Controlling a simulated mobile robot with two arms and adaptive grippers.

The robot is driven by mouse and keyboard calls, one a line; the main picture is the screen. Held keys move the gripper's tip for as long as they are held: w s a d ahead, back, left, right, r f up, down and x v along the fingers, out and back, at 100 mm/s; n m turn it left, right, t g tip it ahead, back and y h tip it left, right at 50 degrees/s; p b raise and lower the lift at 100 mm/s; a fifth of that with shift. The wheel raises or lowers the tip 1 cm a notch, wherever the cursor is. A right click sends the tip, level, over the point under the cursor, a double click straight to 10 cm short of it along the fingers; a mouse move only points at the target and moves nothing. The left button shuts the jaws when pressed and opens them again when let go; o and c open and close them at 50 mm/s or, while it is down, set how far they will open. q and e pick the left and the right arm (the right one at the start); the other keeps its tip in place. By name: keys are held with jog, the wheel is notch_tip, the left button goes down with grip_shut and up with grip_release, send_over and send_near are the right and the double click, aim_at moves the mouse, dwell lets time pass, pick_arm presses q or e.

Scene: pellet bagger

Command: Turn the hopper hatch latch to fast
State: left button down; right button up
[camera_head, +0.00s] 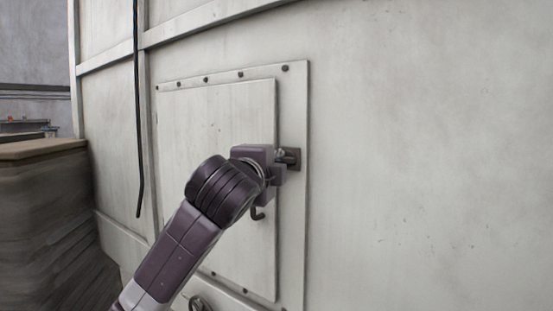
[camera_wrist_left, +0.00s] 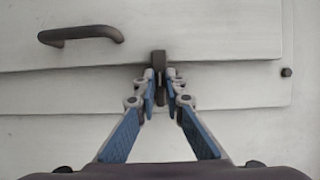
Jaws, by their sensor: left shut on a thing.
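The hopper hatch (camera_head: 215,125) is a pale panel on a bolted frame in the machine wall, and it sits closed. The dark latch (camera_head: 292,158) is at its right edge in the head view. My left gripper (camera_head: 277,167) reaches it from the lower left and partly covers it. In the left wrist view my left gripper (camera_wrist_left: 161,86) is shut on the dark latch (camera_wrist_left: 158,60), with a finger on each side. The latch's handle lies across the seam between hatch and frame. A dark bar handle (camera_wrist_left: 82,34) shows on the hatch. My right gripper is not in view.
A dark cable (camera_head: 137,120) hangs down the wall left of the hatch. A wrapped stack with a brown top (camera_head: 40,148) stands at the far left. The wall right of the hatch is bare. Several bolts line the frame.

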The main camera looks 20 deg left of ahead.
pick_arm(q)
jog(key=shift+f, duration=0.1)
jog(key=c, duration=2)
grip_release()
jog(key=s, duration=1.2)
jog(key=shift+d, duration=0.25)
